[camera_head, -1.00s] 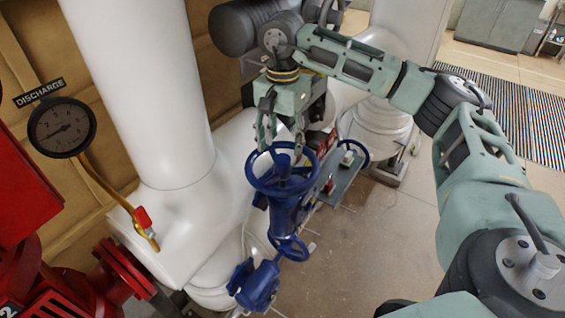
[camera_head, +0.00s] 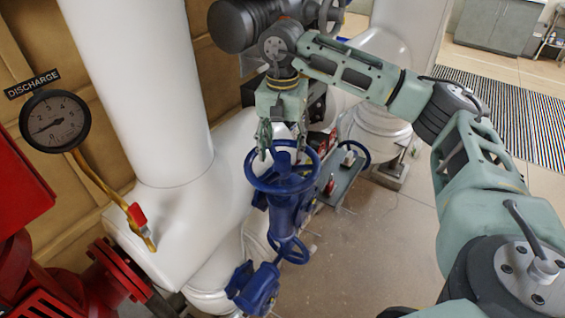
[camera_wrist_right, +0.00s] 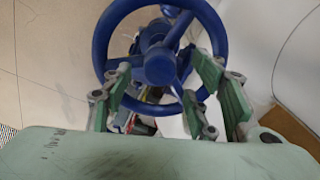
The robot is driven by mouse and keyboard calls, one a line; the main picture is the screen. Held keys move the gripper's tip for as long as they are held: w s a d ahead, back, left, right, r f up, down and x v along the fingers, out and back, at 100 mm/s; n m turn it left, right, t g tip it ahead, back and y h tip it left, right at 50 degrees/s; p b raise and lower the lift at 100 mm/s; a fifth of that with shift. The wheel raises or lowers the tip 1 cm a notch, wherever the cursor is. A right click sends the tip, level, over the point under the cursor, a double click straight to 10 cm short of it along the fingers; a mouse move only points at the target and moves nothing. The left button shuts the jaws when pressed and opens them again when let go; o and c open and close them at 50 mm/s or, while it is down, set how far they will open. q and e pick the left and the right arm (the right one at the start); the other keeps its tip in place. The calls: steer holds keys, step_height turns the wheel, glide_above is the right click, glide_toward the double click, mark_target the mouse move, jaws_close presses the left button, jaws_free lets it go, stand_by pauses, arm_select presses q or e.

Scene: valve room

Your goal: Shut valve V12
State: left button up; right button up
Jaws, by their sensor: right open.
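A blue valve with a round spoked handwheel (camera_head: 283,185) stands in the middle of the head view. No V12 tag can be read on it. My left gripper is not in view.
A white pipe (camera_head: 145,90) rises on the left, by a DISCHARGE gauge (camera_head: 55,121) and a small red-handled valve (camera_head: 137,214). Red equipment (camera_head: 110,275) fills the lower left. A second blue wheel (camera_head: 354,153) is behind, to the right. Open floor (camera_head: 370,235) lies right of the valve.

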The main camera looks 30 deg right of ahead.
mark_target(283, 155)
steer(key=shift+f+b, duration=1.2)
steer(key=shift+f, duration=0.65)
steer(key=shift+s+f, duration=0.1)
steer(key=shift+f, duration=0.1)
steer(key=shift+s, duration=0.15)
